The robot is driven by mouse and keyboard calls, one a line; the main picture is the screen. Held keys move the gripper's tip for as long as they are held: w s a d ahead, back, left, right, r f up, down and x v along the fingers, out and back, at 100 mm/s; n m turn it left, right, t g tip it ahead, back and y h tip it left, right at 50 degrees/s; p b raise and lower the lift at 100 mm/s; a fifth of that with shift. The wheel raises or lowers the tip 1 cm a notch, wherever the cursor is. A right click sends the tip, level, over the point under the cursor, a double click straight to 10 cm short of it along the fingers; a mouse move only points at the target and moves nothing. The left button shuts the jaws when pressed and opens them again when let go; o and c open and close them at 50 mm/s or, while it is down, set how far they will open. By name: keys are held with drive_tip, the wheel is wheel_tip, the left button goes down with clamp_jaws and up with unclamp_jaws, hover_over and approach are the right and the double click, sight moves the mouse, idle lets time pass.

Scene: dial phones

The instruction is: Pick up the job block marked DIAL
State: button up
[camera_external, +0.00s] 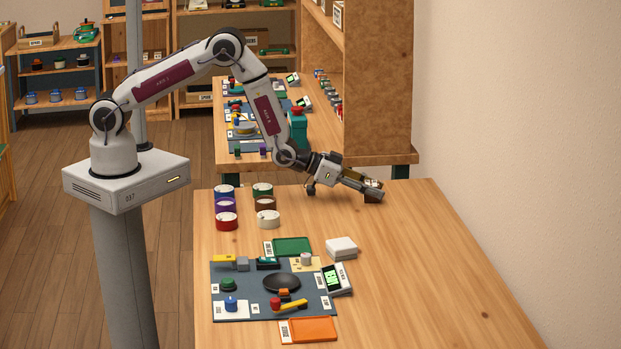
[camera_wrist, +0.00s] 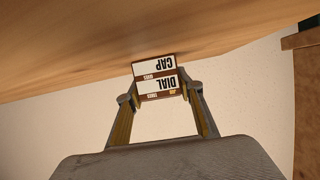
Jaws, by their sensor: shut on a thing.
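The job block marked DIAL (camera_wrist: 158,87) is brown with a white label, read upside down in the wrist view. My gripper (camera_wrist: 163,92) is shut on it, one finger at each side. A second block marked CAP (camera_wrist: 154,67) adjoins it on the table side, seemingly stacked under it; whether they touch is hard to tell. In the external view my gripper (camera_external: 370,190) is low over the far right part of the wooden table (camera_external: 430,260). The brown blocks (camera_external: 374,194) there are partly hidden by the fingers, and their labels are unreadable.
Several coloured round containers (camera_external: 226,204) stand left of my gripper. A blue-grey work mat (camera_external: 255,306) with small parts, a green tray (camera_external: 293,246), an orange tray (camera_external: 310,330) and a white box (camera_external: 341,248) lie nearer. The table's right side is clear.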

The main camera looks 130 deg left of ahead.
sight(374, 183)
drive_tip(key=shift+r, duration=0.1)
drive_tip(key=shift+r, duration=4.95)
